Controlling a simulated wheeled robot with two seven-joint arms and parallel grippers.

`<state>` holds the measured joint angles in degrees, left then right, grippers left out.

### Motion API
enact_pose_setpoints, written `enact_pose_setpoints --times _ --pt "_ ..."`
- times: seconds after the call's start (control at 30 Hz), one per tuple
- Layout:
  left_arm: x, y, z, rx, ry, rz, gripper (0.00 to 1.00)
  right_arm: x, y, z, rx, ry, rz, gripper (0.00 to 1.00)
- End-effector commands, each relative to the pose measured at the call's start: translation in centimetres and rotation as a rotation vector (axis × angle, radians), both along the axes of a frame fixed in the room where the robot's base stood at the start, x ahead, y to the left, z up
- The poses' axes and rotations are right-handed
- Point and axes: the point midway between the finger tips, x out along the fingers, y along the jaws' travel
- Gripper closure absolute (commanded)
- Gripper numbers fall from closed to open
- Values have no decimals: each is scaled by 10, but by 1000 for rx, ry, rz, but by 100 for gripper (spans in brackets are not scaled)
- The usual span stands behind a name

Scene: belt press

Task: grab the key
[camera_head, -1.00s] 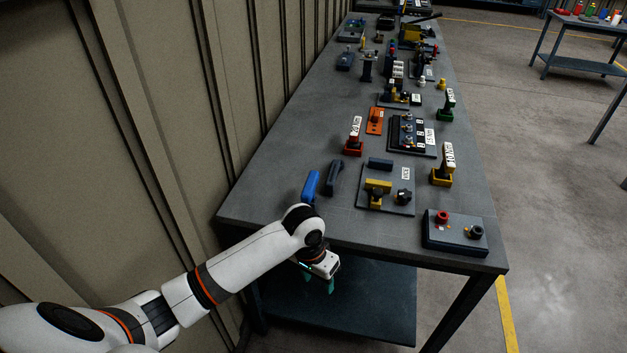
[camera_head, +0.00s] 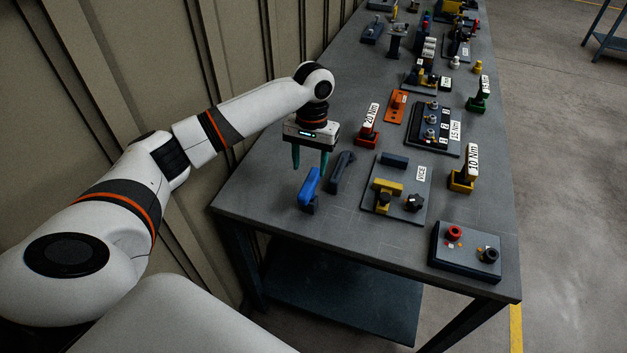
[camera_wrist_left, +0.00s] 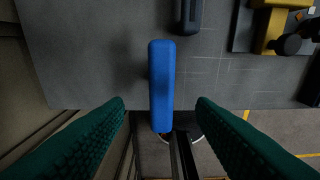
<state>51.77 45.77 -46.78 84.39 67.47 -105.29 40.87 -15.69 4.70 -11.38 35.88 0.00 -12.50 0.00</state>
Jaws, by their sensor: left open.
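No object in view can be told for certain to be the key. A blue bar-shaped handle (camera_head: 309,188) stands near the left front of the grey table; it also shows in the left wrist view (camera_wrist_left: 161,80), upright in the picture and centred between the fingers. A dark grey handle (camera_head: 341,172) stands just right of it. My left gripper (camera_head: 310,160) is open and empty, pointing down above the table near the blue handle, with its green fingers apart and not touching it. My right gripper is not in view.
A vise plate (camera_head: 420,206) and a box with red and black knobs (camera_head: 464,250) lie to the right. A ribbed wall (camera_head: 130,90) borders the left.

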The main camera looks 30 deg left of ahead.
Motion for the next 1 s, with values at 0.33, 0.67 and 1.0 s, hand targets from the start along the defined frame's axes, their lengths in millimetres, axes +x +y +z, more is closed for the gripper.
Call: enact_pose_setpoints --times 0.33,0.67,1.0 --pt "-4 -1 -35 1 0 0 49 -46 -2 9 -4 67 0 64" --pt "-6 -3 -79 1 -1 -1 49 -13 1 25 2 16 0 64" --pt "-6 -3 -83 1 -3 -2 59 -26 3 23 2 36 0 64"
